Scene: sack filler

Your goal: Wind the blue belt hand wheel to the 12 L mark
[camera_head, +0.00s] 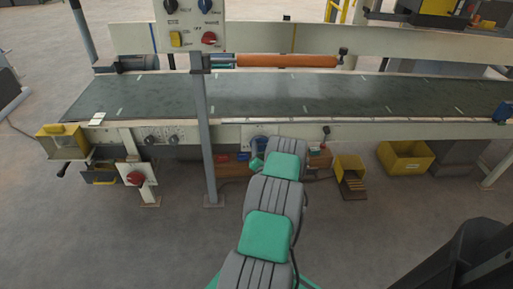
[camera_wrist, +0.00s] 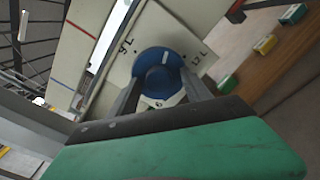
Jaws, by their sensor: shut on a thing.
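The blue hand wheel (camera_wrist: 160,62) sits on a white plate in the wrist view. Black marks stand around it: "9 L" (camera_wrist: 126,46) at upper left, "12 L" (camera_wrist: 203,62) at right, and one below that I read as "6", partly hidden. A small pale mark (camera_wrist: 165,57) shows on the wheel's upper part, lying between 9 L and 12 L. My gripper (camera_wrist: 161,86) is shut on the wheel, one finger on each side. In the head view my arm reaches the conveyor's front panel and hides most of the wheel and the gripper.
The long dark belt (camera_head: 290,95) runs above the panel. A grey post (camera_head: 206,135) stands left of my arm, below a control box (camera_head: 190,25). A yellow step (camera_head: 351,175) and a yellow bin (camera_head: 404,158) are at right. The floor in front is mostly clear.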

